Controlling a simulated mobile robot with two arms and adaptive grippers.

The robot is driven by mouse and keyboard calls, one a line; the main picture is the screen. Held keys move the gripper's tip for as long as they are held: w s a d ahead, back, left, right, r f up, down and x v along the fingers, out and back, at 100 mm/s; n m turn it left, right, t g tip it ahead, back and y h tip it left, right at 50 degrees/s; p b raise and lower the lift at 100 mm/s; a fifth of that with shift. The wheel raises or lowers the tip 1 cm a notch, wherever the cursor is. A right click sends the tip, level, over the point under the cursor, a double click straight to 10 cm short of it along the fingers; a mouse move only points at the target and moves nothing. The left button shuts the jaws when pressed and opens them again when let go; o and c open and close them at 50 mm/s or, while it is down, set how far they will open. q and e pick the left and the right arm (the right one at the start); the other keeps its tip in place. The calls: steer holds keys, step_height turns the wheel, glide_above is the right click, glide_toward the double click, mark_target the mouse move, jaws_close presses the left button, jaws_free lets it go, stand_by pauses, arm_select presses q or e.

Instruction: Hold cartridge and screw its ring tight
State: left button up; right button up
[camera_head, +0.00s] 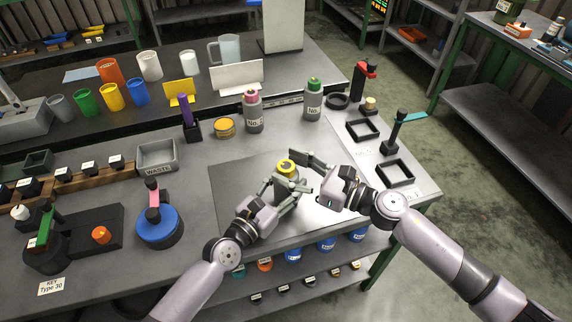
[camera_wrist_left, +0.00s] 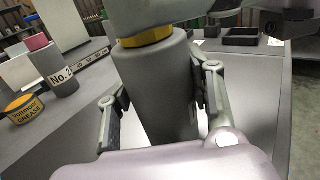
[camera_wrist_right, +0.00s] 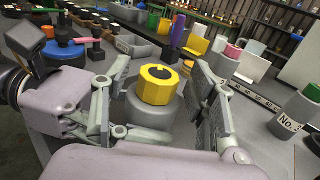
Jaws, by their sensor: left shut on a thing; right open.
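The cartridge is a grey cylinder (camera_wrist_left: 160,85) standing upright on the mat in the middle of the table. My left gripper (camera_head: 287,187) is shut around its body, a finger on each side in the left wrist view. The yellow ring (camera_wrist_right: 158,84) with a dark centre sits on top of the cartridge; it also shows in the head view (camera_head: 286,167). My right gripper (camera_wrist_right: 158,100) is open, its fingers on either side of the ring with gaps visible. In the left wrist view a grey part of the right gripper covers the ring's upper portion.
A pink-capped bottle (camera_head: 253,112), a green-capped bottle (camera_head: 313,100) and a yellow grease tin (camera_head: 225,126) stand behind the mat (camera_head: 232,180). Black square frames (camera_head: 395,173) lie to the right. A blue round fixture (camera_head: 159,226) stands left. The mat around the cartridge is clear.

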steer(key=shift+w+a, duration=0.3)
steer(key=shift+a, duration=0.35)
steer(key=shift+c, duration=0.4)
steer(key=c, duration=1.1)
